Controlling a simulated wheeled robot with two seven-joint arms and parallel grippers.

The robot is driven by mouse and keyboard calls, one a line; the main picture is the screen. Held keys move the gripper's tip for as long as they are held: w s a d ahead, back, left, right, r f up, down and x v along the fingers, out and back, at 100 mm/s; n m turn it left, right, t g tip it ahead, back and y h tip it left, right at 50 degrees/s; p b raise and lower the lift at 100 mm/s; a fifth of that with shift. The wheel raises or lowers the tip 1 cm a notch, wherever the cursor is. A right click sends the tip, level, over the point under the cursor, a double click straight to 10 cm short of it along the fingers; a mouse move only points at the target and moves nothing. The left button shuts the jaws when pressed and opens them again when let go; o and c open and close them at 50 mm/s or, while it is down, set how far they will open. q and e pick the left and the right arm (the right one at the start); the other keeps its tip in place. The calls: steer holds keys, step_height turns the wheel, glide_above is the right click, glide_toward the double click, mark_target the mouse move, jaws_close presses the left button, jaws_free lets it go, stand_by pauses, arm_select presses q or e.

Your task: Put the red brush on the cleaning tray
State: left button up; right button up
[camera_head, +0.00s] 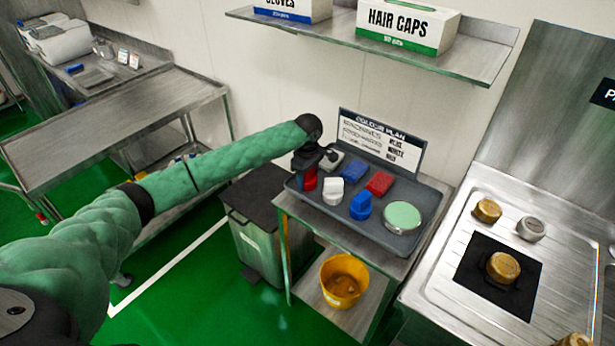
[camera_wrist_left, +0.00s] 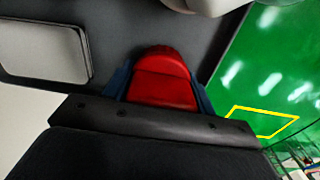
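The red brush (camera_head: 309,181) is at the left end of the dark grey cleaning tray (camera_head: 400,243), under my left gripper (camera_head: 312,164). In the left wrist view the red brush (camera_wrist_left: 164,80) sits between the two bluish fingers (camera_wrist_left: 160,92), which lie close along both its sides. The gripper looks shut on it. The gripper hides part of the brush, and I cannot tell whether its underside touches the tray. A white brush (camera_head: 333,191) and a blue brush (camera_head: 360,206) stand just to its right. My right gripper is not in view.
The tray also holds a red block (camera_head: 379,183), a blue block (camera_head: 354,169) and a green disc (camera_head: 402,215). A colour plan sign (camera_head: 381,143) stands behind. A yellow bucket (camera_head: 343,281) is below; a bin (camera_head: 258,235) is left. A shelf (camera_head: 440,58) hangs above.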

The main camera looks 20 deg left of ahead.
arm_select(q)
steer(key=o, duration=0.4)
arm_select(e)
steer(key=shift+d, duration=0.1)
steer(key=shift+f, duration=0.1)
arm_select(q)
steer(key=shift+r, duration=0.2)
steer(key=shift+r+b, duration=0.3)
steer(key=shift+b, duration=0.1)
step_height(320, 180, up, 10)
steer(key=b, duration=0.3)
steer(key=shift+b, duration=0.35)
steer(key=shift+r, duration=0.65)
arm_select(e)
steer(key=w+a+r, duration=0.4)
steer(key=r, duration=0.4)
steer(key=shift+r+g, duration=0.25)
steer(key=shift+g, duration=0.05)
